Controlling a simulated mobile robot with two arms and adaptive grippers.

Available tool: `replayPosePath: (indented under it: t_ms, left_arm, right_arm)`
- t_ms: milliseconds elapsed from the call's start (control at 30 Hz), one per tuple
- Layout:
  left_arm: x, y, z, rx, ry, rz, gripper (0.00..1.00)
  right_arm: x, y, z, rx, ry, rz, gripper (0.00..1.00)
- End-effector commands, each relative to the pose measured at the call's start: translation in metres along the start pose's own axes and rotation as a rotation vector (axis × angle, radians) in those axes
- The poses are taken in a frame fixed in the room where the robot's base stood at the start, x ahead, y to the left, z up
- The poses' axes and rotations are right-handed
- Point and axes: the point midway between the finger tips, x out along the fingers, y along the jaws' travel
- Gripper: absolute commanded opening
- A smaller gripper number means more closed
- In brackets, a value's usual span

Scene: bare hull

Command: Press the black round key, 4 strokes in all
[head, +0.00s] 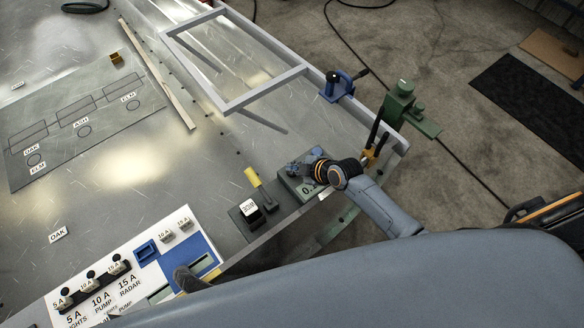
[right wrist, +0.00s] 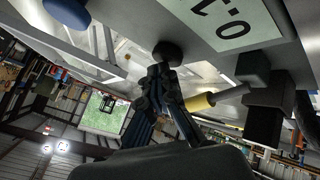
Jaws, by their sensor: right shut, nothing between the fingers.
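A grey-green box with a white display (head: 308,190) stands near the front edge of the metal table. Its display also shows in the right wrist view (right wrist: 228,22), where the digits look like 0.1, turned over; in the head view my gripper covers part of it. My right gripper (head: 302,168) is over this box, shut and empty. In the right wrist view its closed fingertips (right wrist: 160,70) are right at a black round key (right wrist: 167,52); I cannot tell whether they touch. The key is hidden behind the gripper in the head view.
A blue clamp (head: 338,87) and a green vise (head: 398,103) are at the table's right edge. A fuse panel (head: 128,262) lies at lower left.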

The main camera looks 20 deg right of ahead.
Motion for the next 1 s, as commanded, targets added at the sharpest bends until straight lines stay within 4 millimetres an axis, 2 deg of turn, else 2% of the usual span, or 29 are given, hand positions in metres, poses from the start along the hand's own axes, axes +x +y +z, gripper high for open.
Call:
replayPosePath:
  t_ms: [267, 667, 1000]
  left_arm:
    - [-0.003, 0.0, 0.0, 0.0, 0.0, 0.0, 0.48]
    - [-0.024, 0.0, -0.002, 0.0, 0.0, 0.0, 0.48]
    - [-0.023, 0.0, -0.002, 0.0, 0.0, 0.0, 0.48]
  right_arm:
    - [-0.002, 0.001, -0.001, 0.0, -0.002, -0.002, 0.0]
    - [-0.018, 0.013, -0.012, -0.001, -0.002, -0.001, 0.0]
    - [-0.018, 0.013, -0.013, 0.0, -0.001, -0.001, 0.0]
